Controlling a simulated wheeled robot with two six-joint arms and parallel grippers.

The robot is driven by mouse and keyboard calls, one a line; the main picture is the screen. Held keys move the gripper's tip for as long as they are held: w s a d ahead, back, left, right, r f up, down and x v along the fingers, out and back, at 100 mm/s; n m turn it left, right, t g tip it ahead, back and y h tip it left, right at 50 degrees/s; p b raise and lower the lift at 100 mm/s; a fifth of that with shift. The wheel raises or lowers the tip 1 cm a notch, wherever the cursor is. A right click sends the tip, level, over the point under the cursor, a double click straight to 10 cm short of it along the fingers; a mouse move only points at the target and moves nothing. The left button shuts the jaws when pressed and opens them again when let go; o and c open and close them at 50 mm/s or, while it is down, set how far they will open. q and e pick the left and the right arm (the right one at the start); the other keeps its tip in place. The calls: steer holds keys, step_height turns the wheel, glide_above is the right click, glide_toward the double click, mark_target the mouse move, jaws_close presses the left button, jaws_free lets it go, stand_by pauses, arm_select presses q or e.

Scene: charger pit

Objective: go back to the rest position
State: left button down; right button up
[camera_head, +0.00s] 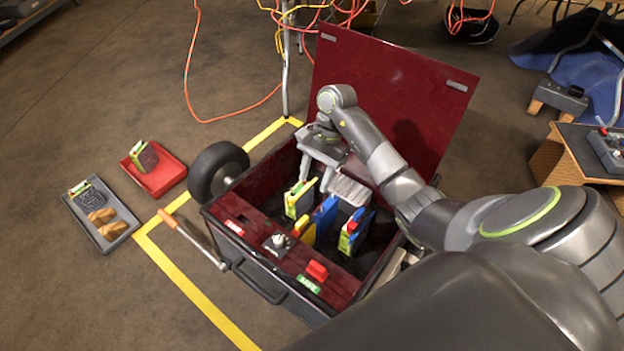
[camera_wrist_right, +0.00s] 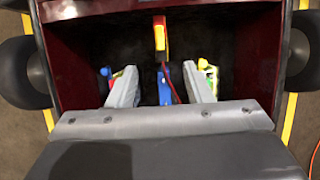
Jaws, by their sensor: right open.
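My right gripper (camera_head: 316,175) is over the open dark-red box (camera_head: 262,184), pointing down, fingers spread and nothing held. In the right wrist view the gripper (camera_wrist_right: 160,85) has its two grey fingers on either side of a blue module (camera_wrist_right: 165,90), apart from it. In the head view a yellow-green module (camera_head: 299,199), the blue module (camera_head: 325,214), a yellow module with a red top (camera_head: 304,231) and a blue, green and red module (camera_head: 352,234) stand in the box. My left gripper is out of view.
The box lid (camera_head: 395,85) stands open behind my right arm. A red tray (camera_head: 165,180) and a grey tray (camera_head: 113,232) lie on the floor to the left. Orange cables (camera_head: 188,85) run behind. A wooden crate (camera_head: 560,165) stands at right. The left floor is mostly clear.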

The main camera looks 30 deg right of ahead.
steer(key=shift+d+r, duration=0.15)
steer(key=shift+r, duration=0.15)
